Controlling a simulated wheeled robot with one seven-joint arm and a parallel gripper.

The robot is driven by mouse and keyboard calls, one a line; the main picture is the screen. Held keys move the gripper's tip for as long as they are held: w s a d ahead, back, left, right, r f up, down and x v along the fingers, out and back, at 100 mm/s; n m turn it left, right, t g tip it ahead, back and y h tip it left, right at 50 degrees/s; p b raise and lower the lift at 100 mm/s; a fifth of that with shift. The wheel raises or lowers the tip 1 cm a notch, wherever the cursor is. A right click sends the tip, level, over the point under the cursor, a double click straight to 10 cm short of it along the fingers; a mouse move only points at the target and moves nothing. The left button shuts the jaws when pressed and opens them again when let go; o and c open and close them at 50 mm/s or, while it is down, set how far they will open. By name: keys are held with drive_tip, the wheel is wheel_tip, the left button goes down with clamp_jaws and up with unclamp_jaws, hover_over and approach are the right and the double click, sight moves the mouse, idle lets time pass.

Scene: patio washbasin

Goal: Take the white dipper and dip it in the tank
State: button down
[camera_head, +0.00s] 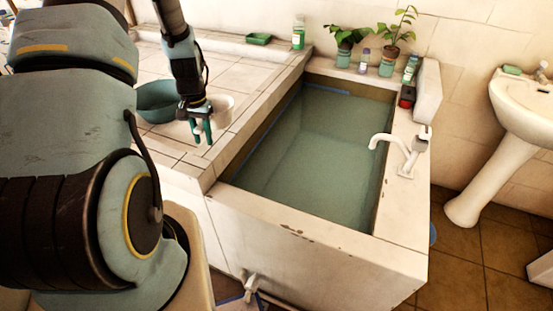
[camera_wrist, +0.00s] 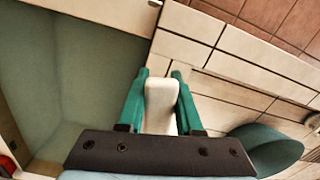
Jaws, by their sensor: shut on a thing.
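The white dipper (camera_head: 222,106) is beside my gripper (camera_head: 200,135) in the head view, over the tiled ledge left of the tank. In the wrist view, its pale handle (camera_wrist: 160,100) lies between the two green fingers of my gripper (camera_wrist: 160,76), which is shut on it. The dipper's bowl is partly hidden behind my gripper in the head view. The tank (camera_head: 300,232) is a white-walled basin full of greenish water, to the right of my gripper. Its water also shows at the left of the wrist view (camera_wrist: 75,70).
A green bowl (camera_head: 157,101) stands on the tiles just left of my gripper. A white tap (camera_head: 405,150) is on the tank's right rim. Potted plants (camera_head: 387,62) and bottles (camera_head: 298,33) stand along the back. The space above the water is clear.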

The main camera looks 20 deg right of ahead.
drive_tip(key=s+d+f+m+b, duration=0.1)
drive_tip(key=s+d+f+m, duration=0.2)
drive_tip(key=d, duration=0.4)
drive_tip(key=s+d+f+m, duration=0.2)
drive_tip(key=d+f+m, duration=0.15)
drive_tip(key=d, duration=0.25)
drive_tip(key=s+d+f+m+b, duration=0.1)
drive_tip(key=s+d+f+m, duration=0.2)
drive_tip(key=d, duration=0.4)
wheel_tip(320, 180, down, 19)
drive_tip(key=w+m+y+b, duration=0.1)
drive_tip(key=y+b, duration=0.1)
drive_tip(key=b, duration=1)
drive_tip(key=shift+a+f+y, duration=0.2)
drive_tip(key=shift+a+y, duration=0.1)
drive_tip(key=shift+a, duration=0.05)
drive_tip(key=shift+w, duration=0.1)
drive_tip(key=shift+r+h+p, duration=0.5)
drive_tip(key=shift+r+p, duration=0.65)
drive_tip(key=shift+r, duration=0.5)
drive_tip(key=shift+r+p, duration=1.5)
drive_tip(key=shift+r, duration=1)
